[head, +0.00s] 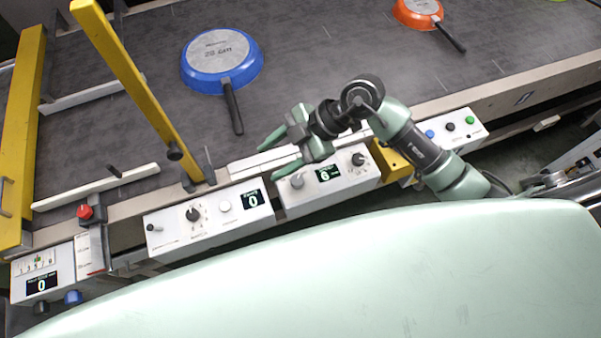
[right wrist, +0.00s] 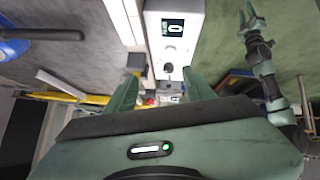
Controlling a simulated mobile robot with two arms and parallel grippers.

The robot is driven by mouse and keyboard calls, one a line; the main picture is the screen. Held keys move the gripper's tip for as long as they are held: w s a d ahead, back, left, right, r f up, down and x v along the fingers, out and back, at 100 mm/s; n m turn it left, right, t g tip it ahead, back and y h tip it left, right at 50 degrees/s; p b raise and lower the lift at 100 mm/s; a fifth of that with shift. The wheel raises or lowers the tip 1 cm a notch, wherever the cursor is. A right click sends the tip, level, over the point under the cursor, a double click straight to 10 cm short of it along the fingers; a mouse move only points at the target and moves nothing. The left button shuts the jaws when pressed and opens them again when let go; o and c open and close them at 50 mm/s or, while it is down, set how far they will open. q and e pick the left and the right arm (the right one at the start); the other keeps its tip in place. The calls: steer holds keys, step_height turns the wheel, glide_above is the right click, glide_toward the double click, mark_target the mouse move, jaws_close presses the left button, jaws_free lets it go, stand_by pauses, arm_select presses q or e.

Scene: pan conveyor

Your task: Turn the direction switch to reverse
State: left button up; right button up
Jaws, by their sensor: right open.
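A white control box (head: 240,218) on the conveyor's near side bears a black dial knob (head: 192,214), a white button, a display reading 0 and a small black lever switch (head: 150,228) at its left end. Labels are too small to read, so I cannot tell which control is the direction switch. My right gripper (head: 262,162) is open and empty, above the conveyor edge near the gap between two boxes. The right wrist view shows its open fingers (right wrist: 163,88) on either side of a box with a dark knob (right wrist: 168,68). My left gripper (right wrist: 251,20) shows small in that view.
A second box has a grey knob (head: 297,181) and a black knob (head: 358,158). A blue pan (head: 205,75) and an orange pan (head: 412,18) lie on the belt.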

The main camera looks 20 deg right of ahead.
mark_target(298, 179)
steer(key=d+f+m+g+h, duration=0.1)
steer(key=d+f+m+h, duration=0.1)
steer(key=d+f+h, duration=0.45)
steer(key=shift+y, duration=0.85)
steer(key=x, duration=0.3)
steer(key=p+x, duration=0.1)
steer(key=shift+s+d+f, duration=0.25)
steer(key=shift+f, duration=0.25)
jaws_close()
